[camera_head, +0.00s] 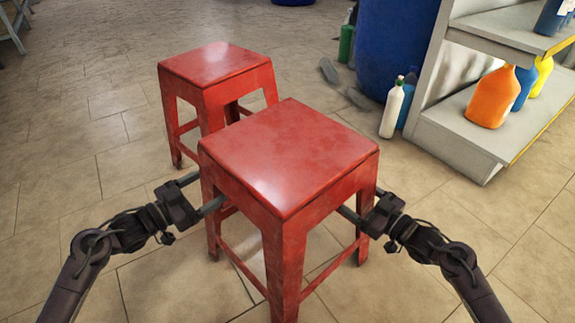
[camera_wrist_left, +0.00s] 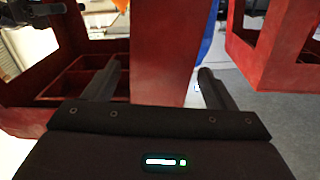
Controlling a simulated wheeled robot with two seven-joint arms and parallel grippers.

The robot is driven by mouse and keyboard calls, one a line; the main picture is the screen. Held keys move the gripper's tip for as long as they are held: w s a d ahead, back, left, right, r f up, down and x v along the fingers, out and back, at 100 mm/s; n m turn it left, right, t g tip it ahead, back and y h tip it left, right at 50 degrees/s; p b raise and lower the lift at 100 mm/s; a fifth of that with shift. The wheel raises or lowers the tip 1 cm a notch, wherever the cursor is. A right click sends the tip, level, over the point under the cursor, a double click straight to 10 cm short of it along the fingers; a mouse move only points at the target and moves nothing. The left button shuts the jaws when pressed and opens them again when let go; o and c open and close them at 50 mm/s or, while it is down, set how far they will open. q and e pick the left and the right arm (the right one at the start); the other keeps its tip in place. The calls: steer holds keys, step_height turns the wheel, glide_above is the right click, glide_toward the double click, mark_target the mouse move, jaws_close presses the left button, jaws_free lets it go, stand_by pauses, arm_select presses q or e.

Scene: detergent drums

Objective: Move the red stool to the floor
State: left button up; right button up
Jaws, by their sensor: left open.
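A red stool (camera_head: 290,155) stands upright in front of me; its nearest leg runs out at the bottom of the head view. My left gripper (camera_head: 202,192) is open, with its fingers on either side of the stool's left leg, under the seat. In the left wrist view the red leg (camera_wrist_left: 165,50) stands between the two spread fingers, with gaps beside it. My right gripper (camera_head: 364,203) has its fingers spread on either side of the stool's right leg. The fingertips are partly hidden by the stool.
A second red stool (camera_head: 214,65) stands on the tiled floor behind and left of the first. At the right are a shelf (camera_head: 470,125) with an orange bottle (camera_head: 492,97), a blue drum (camera_head: 394,45) and a white bottle (camera_head: 392,108). The floor (camera_head: 60,150) at the left is clear.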

arm_select(q)
steer(key=shift+w+d, duration=0.2)
steer(key=shift+d, duration=0.1)
arm_select(e)
steer(key=shift+w+a, duration=0.2)
steer(key=shift+w, duration=0.05)
arm_select(q)
steer(key=shift+c, duration=0.5)
arm_select(e)
steer(key=shift+c, duration=0.5)
arm_select(q)
jaws_close()
arm_select(e)
jaws_close()
arm_select(q)
steer(key=shift+r, duration=0.1)
arm_select(e)
steer(key=shift+r, duration=0.1)
